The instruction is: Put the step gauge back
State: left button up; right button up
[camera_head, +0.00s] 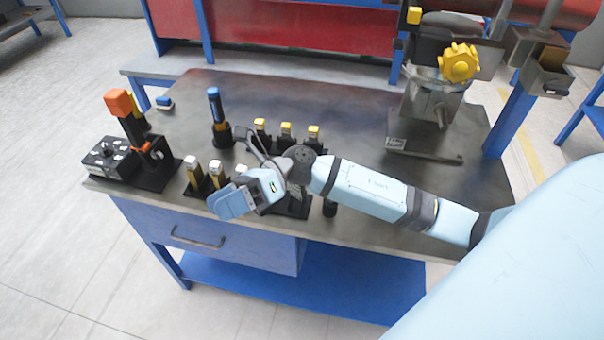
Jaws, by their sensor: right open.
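My right gripper (240,197) is over the front middle of the dark bench top (340,110), its arm coming in from the right. I see nothing held in it. I cannot tell which piece is the step gauge. White-tipped pieces (216,170) stand in a black holder just left of the gripper. Several yellow-tipped pieces (286,131) stand in a row behind my wrist, their lower parts partly hidden by the arm. Another black holder (292,206) shows partly below the wrist. My left gripper is out of view.
A blue-handled tool (215,108) stands upright in a black holder. An orange-topped device (120,108) and a black box (108,158) are at the left. A machine with a yellow knob (458,62) stands at the back right. The back middle of the bench is clear.

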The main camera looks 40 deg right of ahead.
jog(key=d+f+m+t+h, duration=0.3)
jog(key=f+m+t+h, duration=0.35)
jog(key=m, duration=0.95)
jog(key=d+f+m+t+h, duration=0.25)
jog(key=f+m+t, duration=0.45)
jog(key=m+t, duration=0.65)
jog(key=s+d+f+m+g+h, duration=0.2)
jog(key=s+f+m+g+h, duration=0.4)
jog(key=s+f+m, duration=0.6)
notch_tip(320, 180, down, 3)
jog(key=m+g, duration=0.2)
jog(key=shift+g, duration=0.4)
jog(key=shift+f, duration=0.1)
